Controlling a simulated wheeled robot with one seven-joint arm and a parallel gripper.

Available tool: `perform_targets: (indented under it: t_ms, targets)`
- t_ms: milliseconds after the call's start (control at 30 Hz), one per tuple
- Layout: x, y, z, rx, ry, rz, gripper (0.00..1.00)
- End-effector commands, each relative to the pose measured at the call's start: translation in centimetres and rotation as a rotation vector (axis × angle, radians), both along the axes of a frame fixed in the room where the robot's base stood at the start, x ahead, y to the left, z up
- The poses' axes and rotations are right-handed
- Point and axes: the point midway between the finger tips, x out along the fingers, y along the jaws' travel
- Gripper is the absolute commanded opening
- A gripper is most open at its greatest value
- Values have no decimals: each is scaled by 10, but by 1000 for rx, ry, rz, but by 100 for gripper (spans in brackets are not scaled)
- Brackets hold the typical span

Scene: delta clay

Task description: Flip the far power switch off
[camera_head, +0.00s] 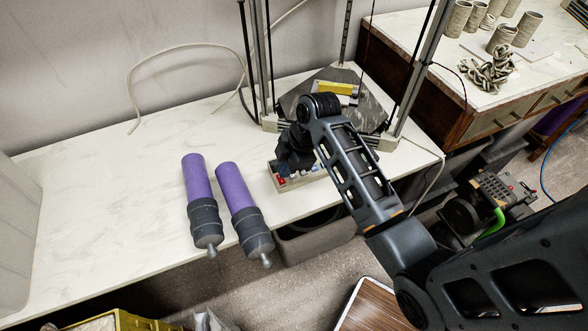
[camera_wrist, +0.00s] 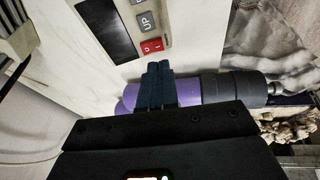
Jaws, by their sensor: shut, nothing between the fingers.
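A light control box (camera_head: 301,183) with small coloured keys sits at the base of the metal-framed machine, partly hidden by my arm. In the wrist view its panel (camera_wrist: 120,57) shows a dark screen (camera_wrist: 106,28), a grey UP key (camera_wrist: 147,22) and a red key or switch (camera_wrist: 151,46). I cannot tell which part is the far power switch, nor its position. My gripper (camera_head: 283,170) is low over the box. In the wrist view my gripper (camera_wrist: 158,66) is shut and empty, its fingertips just beside the red key; contact cannot be told.
Two purple clay tubes (camera_head: 197,177) (camera_head: 229,186) with dark ends lie left of the box on the white table (camera_head: 95,200). Machine posts (camera_head: 265,65) stand close behind my gripper. A grey bin (camera_head: 315,243) is below the table edge.

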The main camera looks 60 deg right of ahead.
Motion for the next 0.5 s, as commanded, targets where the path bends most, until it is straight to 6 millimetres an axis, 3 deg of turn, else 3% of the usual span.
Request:
perform_targets:
  t_ms: [67, 500]
  targets:
    - [8, 6, 9, -1, 0, 3, 0]
    - [0, -15, 69, -2, -2, -2, 0]
